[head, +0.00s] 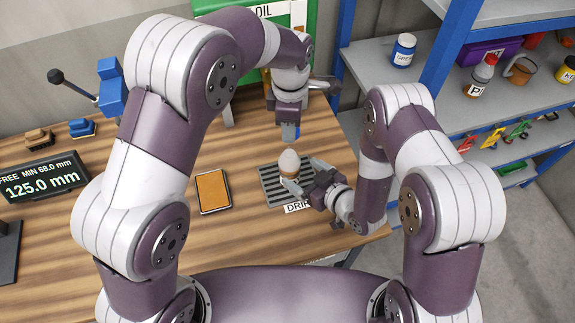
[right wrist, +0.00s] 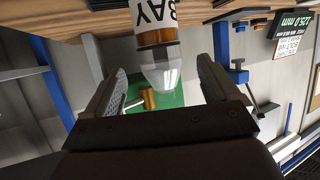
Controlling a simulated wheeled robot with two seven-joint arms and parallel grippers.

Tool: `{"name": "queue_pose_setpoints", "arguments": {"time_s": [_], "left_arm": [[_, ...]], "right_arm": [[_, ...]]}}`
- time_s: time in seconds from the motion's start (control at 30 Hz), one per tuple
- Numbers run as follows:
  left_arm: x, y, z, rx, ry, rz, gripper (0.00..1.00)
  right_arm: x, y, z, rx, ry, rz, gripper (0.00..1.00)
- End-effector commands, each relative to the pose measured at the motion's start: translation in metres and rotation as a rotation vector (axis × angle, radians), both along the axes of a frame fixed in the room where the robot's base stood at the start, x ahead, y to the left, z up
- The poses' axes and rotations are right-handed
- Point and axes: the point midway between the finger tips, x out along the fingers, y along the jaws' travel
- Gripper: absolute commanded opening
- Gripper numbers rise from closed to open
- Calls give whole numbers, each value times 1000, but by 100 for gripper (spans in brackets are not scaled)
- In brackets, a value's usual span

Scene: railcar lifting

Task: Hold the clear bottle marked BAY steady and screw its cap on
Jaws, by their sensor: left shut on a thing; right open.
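The clear bottle marked BAY (head: 289,162) stands on the dark slatted drip tray (head: 267,186). In the right wrist view the bottle (right wrist: 158,65) appears upside down, with a white BAY label, amber contents and a clear shoulder. No cap shows on it there. My right gripper (head: 304,179) is open low beside the bottle; in its wrist view the fingers (right wrist: 165,90) stand apart either side of the bottle's line. My left gripper (head: 290,137) is shut just above and behind the bottle.
An orange-topped pad (head: 212,191) lies left of the tray. A display (head: 40,178) reading 125.0 mm stands at far left. A mallet (head: 325,84) and green board (head: 315,20) are at the back. Blue-framed shelves (head: 470,95) stand right. The wood between pad and display is clear.

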Motion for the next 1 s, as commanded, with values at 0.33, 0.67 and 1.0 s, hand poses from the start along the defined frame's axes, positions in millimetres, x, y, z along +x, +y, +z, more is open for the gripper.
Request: {"name": "queue_pose_setpoints", "arguments": {"time_s": [0.33,0.67,1.0], "left_arm": [[0,0,0,0,0,0,7],[0,1,0,0,0,-1,7],[0,1,0,0,0,-1,7]], "right_arm": [[32,28,-17,-1,-1,3,89],[52,45,-28,-1,1,0,89],[52,45,-28,-1,1,-1,56]]}}
